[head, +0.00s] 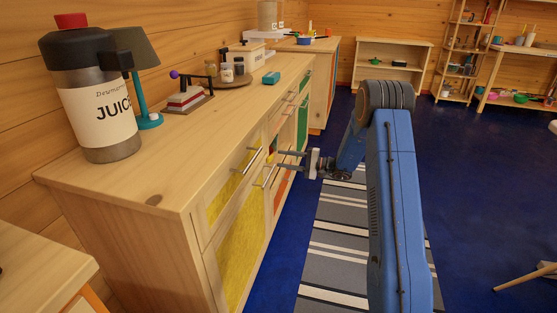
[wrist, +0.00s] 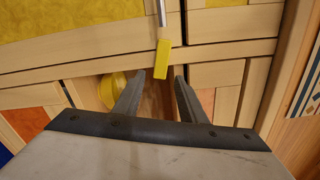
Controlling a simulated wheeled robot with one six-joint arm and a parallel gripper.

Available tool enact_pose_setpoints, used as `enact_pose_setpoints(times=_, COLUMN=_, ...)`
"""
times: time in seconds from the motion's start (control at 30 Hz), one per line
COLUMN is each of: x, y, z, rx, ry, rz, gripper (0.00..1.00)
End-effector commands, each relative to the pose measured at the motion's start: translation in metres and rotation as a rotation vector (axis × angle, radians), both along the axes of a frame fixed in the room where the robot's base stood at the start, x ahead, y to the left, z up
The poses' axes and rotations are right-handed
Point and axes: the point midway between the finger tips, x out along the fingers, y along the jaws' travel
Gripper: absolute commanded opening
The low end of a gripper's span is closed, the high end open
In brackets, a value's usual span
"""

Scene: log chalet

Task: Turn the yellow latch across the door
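The yellow latch (wrist: 163,60) is a small flat bar on the cabinet front in the wrist view. It stands nearly upright in the picture, at the lower end of a thin metal handle. My gripper (wrist: 160,74) is open, its two dark fingers apart, with the latch's lower end near the gap between the tips. I cannot tell whether a finger touches it. In the head view my gripper (head: 285,154) is at the cabinet front beside the drawer handles. The latch cannot be made out there.
The long wooden cabinet (head: 160,195) has yellow, orange and green fronts with projecting bar handles. Behind the fingers, a gap in the front shows a round yellow thing (wrist: 113,88). A striped rug (head: 335,240) lies beside the cabinet. Blue floor (head: 480,190) is open to the right.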

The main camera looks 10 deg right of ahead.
Motion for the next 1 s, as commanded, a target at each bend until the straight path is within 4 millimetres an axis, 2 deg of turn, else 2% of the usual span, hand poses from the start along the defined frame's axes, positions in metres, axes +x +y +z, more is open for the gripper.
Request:
enact_pose_setpoints(times=0.23, x=0.013, y=0.022, z=0.0, rx=-0.001, ry=0.0, rz=0.0, gripper=0.38)
enact_pose_setpoints(times=0.6, x=0.015, y=0.026, z=0.0, rx=0.0, ry=0.0, rz=-0.001, gripper=0.38)
enact_pose_setpoints(times=0.67, x=0.015, y=0.026, z=0.0, rx=0.0, ry=0.0, rz=-0.001, gripper=0.26)
enact_pose_setpoints(times=0.77, x=0.015, y=0.026, z=0.0, rx=0.0, ry=0.0, rz=-0.001, gripper=0.02)
enact_pose_setpoints(times=1.0, x=0.015, y=0.026, z=0.0, rx=-0.015, ry=-0.027, rz=0.0, gripper=0.0)
